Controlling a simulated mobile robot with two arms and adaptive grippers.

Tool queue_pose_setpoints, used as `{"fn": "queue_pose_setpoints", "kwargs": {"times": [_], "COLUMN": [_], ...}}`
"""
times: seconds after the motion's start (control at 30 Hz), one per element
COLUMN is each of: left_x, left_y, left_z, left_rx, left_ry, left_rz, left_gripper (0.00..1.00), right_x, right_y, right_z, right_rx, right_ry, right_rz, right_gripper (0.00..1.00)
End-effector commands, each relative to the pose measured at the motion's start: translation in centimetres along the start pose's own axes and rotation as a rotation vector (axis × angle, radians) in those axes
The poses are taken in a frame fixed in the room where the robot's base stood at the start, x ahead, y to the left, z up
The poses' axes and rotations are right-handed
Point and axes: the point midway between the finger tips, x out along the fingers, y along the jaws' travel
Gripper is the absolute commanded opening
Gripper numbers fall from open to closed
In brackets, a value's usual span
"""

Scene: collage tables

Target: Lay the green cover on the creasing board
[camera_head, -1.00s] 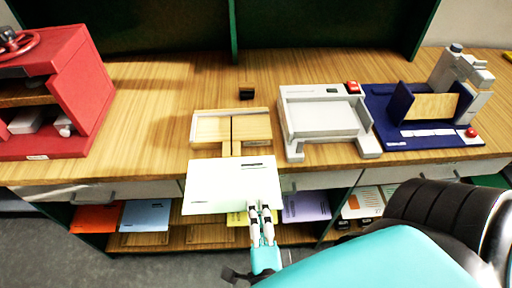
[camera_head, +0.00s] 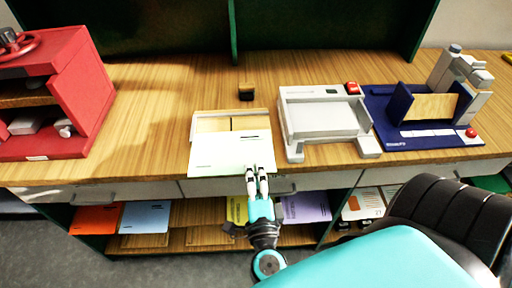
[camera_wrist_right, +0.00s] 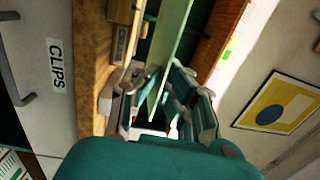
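The green cover (camera_head: 225,158), a pale green sheet with a few dark print marks, lies over or just above the front part of the wooden creasing board (camera_head: 212,124). The board's back part stays visible. I cannot tell whether the cover touches it. My right gripper (camera_head: 256,170) is at the cover's front right edge and appears shut on it. In the right wrist view the cover (camera_wrist_right: 176,40) runs edge-on between the fingers (camera_wrist_right: 163,88). My left gripper is not in view.
A small dark block (camera_head: 246,91) stands behind the board. A grey-white machine (camera_head: 325,118) is close on its right, with a navy device (camera_head: 425,115) beyond. A red press (camera_head: 60,95) stands at the left. Coloured sheets lie on the shelf (camera_head: 190,237) below. The bench between press and board is clear.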

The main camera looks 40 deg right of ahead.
Motion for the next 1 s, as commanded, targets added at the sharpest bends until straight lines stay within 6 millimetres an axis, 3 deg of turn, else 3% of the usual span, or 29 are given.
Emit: {"fn": "queue_pose_setpoints", "kwargs": {"times": [0.67, 1.0], "left_x": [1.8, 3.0], "left_y": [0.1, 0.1], "left_z": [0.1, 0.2], "left_rx": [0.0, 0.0], "left_ry": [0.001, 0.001], "left_rz": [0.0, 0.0], "left_gripper": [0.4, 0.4], "right_x": [8.6, 9.4], "right_y": [2.1, 5.0], "right_z": [-0.5, -0.5], "right_rx": [-0.001, 0.0], "right_ry": [0.0, 0.0], "right_rz": [-0.003, 0.0], "right_gripper": [0.0, 0.0]}}
